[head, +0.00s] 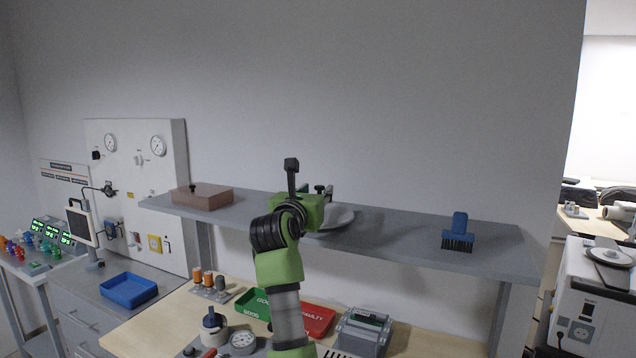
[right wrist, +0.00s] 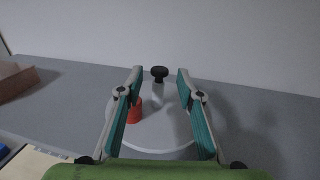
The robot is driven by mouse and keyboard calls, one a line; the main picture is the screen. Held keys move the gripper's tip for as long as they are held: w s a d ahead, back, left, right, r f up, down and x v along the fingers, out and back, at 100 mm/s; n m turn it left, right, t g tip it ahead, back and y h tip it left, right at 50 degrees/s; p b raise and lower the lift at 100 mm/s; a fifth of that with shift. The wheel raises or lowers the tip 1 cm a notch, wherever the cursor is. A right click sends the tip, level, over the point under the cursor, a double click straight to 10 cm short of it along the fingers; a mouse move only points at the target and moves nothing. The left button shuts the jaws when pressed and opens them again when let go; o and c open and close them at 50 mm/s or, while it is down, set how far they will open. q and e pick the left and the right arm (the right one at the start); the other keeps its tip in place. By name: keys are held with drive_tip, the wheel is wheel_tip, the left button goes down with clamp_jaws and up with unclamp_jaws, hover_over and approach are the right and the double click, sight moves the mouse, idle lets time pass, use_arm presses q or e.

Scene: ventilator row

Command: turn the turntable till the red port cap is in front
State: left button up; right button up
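The turntable (right wrist: 165,146) is a round light-grey disc on the grey shelf; in the head view its rim (head: 342,216) shows behind my right gripper (head: 304,204). A red cap (right wrist: 135,112) stands on the left part of the disc, partly behind the left finger. A black knob (right wrist: 159,74) on a pale post stands at the far side of the disc. My right gripper (right wrist: 160,80) is open, its two fingers reaching over the disc, with the post between them. I cannot tell whether a finger touches the cap. My left gripper is out of view.
On the shelf (head: 400,232), a brown box (head: 202,197) lies at the left and a blue brush (head: 458,233) stands at the right. Below are a green tray (head: 252,303), a red tray (head: 318,320) and a blue tray (head: 128,290). The shelf is clear between turntable and brush.

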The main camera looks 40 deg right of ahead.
drive_tip(key=shift+x, duration=1.25)
clamp_jaws()
drive_tip(key=shift+a, duration=0.1)
